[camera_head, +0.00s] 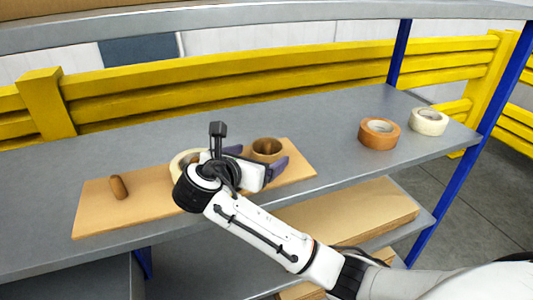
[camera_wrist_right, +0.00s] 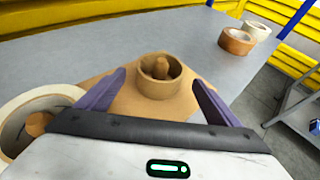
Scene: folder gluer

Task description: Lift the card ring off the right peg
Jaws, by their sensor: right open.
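The brown card ring (camera_head: 266,145) sits around the right peg on a wooden board (camera_head: 150,205). My right gripper (camera_head: 260,159) is open. In the wrist view, its two purple fingers (camera_wrist_right: 159,80) appear on either side of the ring, with gaps and no visible contact. The left peg (camera_head: 119,187) is bare. My left gripper is not in view.
A cream tape roll (camera_head: 181,160) is around the middle peg, partly hidden by my right gripper. An orange-brown roll (camera_head: 379,134) and a white roll (camera_head: 428,121) lie on the grey shelf (camera_head: 330,150) to the right. An upper shelf (camera_head: 300,14) runs overhead.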

